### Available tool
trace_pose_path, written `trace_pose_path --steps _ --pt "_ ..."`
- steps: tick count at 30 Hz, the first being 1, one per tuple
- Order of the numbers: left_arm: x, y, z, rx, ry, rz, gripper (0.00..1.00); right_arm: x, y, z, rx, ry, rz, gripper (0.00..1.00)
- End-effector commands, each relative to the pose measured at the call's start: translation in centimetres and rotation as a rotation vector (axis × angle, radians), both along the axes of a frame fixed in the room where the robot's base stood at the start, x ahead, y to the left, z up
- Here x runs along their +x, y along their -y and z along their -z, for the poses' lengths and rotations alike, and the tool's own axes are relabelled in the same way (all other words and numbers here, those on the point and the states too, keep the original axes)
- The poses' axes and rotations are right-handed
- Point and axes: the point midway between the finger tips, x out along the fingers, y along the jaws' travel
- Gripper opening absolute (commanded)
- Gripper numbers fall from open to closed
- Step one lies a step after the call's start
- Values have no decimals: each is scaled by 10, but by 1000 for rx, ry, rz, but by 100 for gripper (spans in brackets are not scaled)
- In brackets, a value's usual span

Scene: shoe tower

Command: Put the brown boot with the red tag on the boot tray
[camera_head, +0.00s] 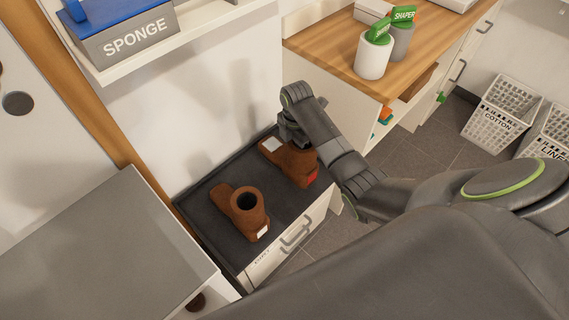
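A brown boot with a red tag (300,167) is on the far right part of the dark boot tray (196,207), which covers a low white cabinet. The red tag shows at its right end and a white label at its left end. My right gripper (291,137) is at the top of this boot, and its arm comes in from the right. The wrist hides the boot's opening and the fingertips, so I cannot tell whether the fingers hold it. My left gripper is not in view.
A second brown boot (243,208) with a white label stands on the tray's near part. A grey-topped cabinet (105,240) is to the left. A wall shelf with a sponge box (130,35) is above. A wooden counter (318,48) with canisters (373,57) is behind; baskets (497,108) stand at right.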

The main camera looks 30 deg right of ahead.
Motion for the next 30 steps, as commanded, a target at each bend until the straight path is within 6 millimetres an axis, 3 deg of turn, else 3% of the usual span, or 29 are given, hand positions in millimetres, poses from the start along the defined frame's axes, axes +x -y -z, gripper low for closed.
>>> trace_pose_path --steps 14,25,26,30 --pt "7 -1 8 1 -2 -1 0 1 0 52 -2 2 0 0" --pt "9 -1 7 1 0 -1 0 1 0 56 -2 2 1 0" --pt "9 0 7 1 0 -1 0 0 0 57 -1 1 1 16" --pt "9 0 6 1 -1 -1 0 0 0 56 -1 1 1 35"
